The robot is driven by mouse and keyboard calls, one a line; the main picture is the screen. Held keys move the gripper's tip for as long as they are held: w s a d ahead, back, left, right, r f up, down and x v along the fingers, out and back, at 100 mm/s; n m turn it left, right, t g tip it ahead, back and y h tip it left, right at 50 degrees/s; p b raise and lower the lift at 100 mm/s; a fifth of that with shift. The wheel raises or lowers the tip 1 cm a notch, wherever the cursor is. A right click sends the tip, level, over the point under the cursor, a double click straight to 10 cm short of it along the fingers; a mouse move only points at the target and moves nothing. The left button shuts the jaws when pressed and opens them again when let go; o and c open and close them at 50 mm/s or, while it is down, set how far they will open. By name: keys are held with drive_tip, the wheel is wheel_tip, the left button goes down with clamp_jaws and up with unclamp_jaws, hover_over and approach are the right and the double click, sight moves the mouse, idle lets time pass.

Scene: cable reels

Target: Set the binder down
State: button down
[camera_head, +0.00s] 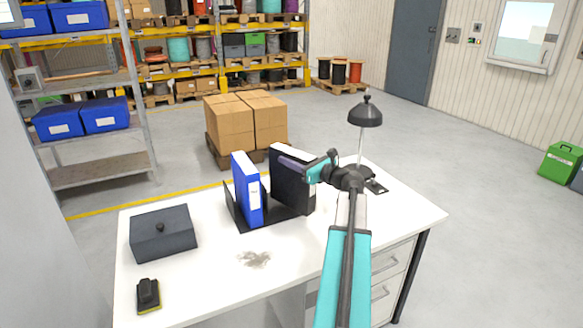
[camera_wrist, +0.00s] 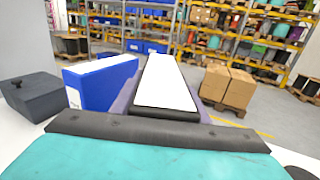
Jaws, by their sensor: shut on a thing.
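A black binder (camera_head: 292,190) with white page edges stands upright at the right side of the black holder (camera_head: 262,219) on the white desk. My gripper (camera_head: 291,164) is shut on its upper part. In the wrist view the binder's white page edge (camera_wrist: 166,80) shows between the purple fingers. A blue binder (camera_head: 247,190) stands upright in the holder to the left, apart from the black one; it also shows in the wrist view (camera_wrist: 100,82). I cannot tell whether the black binder's bottom touches the holder.
The white desk (camera_head: 215,285) also bears a dark lidded box (camera_head: 163,233), a small black and yellow block (camera_head: 148,296), a grey smudge (camera_head: 254,259) and a black lamp (camera_head: 365,113). Cartons (camera_head: 245,120) stand on a pallet behind.

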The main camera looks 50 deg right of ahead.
drive_tip(key=shift+d+r, duration=0.1)
drive_tip(key=shift+w+d, duration=0.3)
drive_tip(key=shift+w, duration=0.15)
drive_tip(key=shift+s+a+f, duration=0.1)
drive_tip(key=shift+f, duration=1.85)
drive_tip(key=c, duration=1)
unclamp_jaws()
drive_tip(key=shift+c, duration=0.2)
drive_tip(key=shift+s, duration=0.1)
drive_tip(key=s, duration=1.2)
drive_tip(key=shift+b, duration=0.35)
